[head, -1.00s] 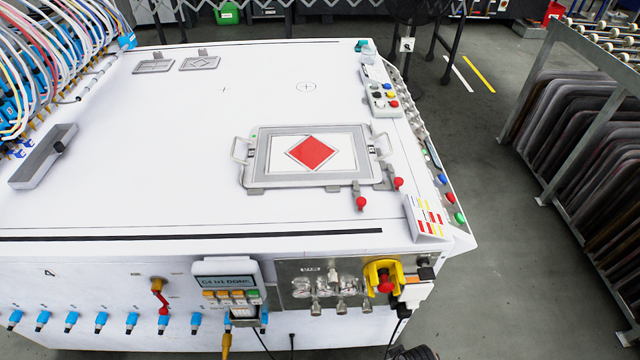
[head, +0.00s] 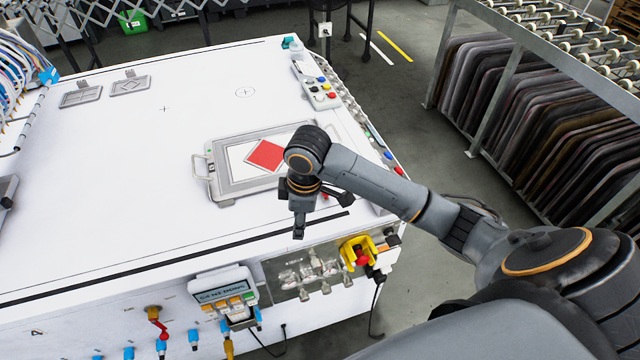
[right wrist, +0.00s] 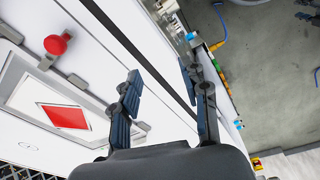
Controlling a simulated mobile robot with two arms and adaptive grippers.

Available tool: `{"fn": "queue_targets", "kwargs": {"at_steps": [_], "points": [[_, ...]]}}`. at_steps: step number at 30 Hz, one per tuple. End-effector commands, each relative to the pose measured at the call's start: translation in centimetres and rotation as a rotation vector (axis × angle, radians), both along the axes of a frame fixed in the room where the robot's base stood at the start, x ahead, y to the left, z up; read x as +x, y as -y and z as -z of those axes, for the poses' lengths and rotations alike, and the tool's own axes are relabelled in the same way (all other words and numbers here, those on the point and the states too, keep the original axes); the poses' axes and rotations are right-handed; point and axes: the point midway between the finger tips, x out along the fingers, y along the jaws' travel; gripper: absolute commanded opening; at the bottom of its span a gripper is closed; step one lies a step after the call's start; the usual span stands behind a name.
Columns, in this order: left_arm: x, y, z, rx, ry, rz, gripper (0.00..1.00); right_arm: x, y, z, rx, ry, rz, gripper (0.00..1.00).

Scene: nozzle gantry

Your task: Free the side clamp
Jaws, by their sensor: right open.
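A framed plate (head: 226,190) with a red diamond lies on the white table and also shows in the right wrist view (right wrist: 20,100). A red clamp knob (right wrist: 57,44) on a grey bracket stands beside the plate in the right wrist view. I cannot tell whether it is the side or the front clamp. In the head view my arm hides most of the clamps; only a bit of red shows. My right gripper (head: 322,214) is open and empty near the plate's front right corner. In the right wrist view its fingers (right wrist: 160,76) are apart, clear of the knob. My left gripper is out of view.
A yellow-framed red button (head: 361,255) and a small display unit (head: 222,290) are on the front face. A button box (head: 319,92) is at the table's right edge. A rack of dark panels (head: 520,120) stands to the right. The table's left middle is clear.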

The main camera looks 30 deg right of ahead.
Motion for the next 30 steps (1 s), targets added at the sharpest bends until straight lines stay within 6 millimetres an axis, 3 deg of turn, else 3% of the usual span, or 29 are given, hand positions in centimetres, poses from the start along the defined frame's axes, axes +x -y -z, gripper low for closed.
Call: {"fn": "queue_targets", "kwargs": {"at_steps": [1, 6, 10, 14, 20, 30], "points": [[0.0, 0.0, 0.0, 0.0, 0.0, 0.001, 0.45, 1.8, 2.1, -1.8, -0.034, -0.007, -0.009, 0.45], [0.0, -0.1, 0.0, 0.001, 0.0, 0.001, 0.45, 5.0, 7.4, -7.1, -0.081, -0.058, -0.026, 0.45], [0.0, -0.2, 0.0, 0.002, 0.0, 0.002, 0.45, 6.0, 10.1, -10.1, -0.085, -0.083, -0.018, 0.45], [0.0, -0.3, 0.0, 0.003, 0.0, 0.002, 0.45, 6.3, 11.3, -11.5, -0.081, -0.093, -0.013, 0.45], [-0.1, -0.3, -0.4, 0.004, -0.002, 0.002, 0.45, 6.3, 11.5, -10.2, -0.08, -0.099, -0.012, 0.45], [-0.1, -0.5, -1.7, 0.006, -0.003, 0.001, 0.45, 6.2, 11.4, -3.1, -0.08, -0.099, -0.012, 0.45]]}}
